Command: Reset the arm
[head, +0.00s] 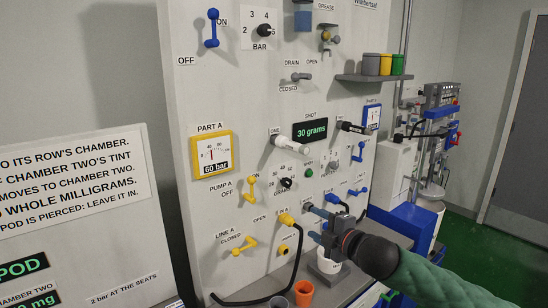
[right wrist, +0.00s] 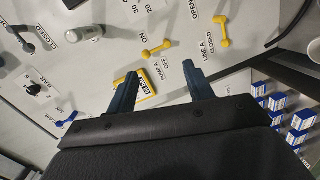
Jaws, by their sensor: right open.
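My right gripper (head: 318,225) is in front of the lower part of the upright white panel (head: 240,110), and its arm comes in from the lower right. Its two dark blue fingers are apart with nothing between them. In the right wrist view the open fingers (right wrist: 160,78) point at the panel face, with the yellow-framed gauge partly behind the left finger. My left gripper does not show. A white cup (head: 328,262) stands below the right gripper and is partly hidden by it.
The panel carries yellow levers (head: 238,247), a blue lever (head: 212,28), the yellow-framed gauge (head: 211,155) and a green display (head: 311,131). An orange cup (head: 304,293) stands on the ledge below. A shelf (head: 374,78) with coloured pots juts out. Green floor (head: 490,260) is clear at right.

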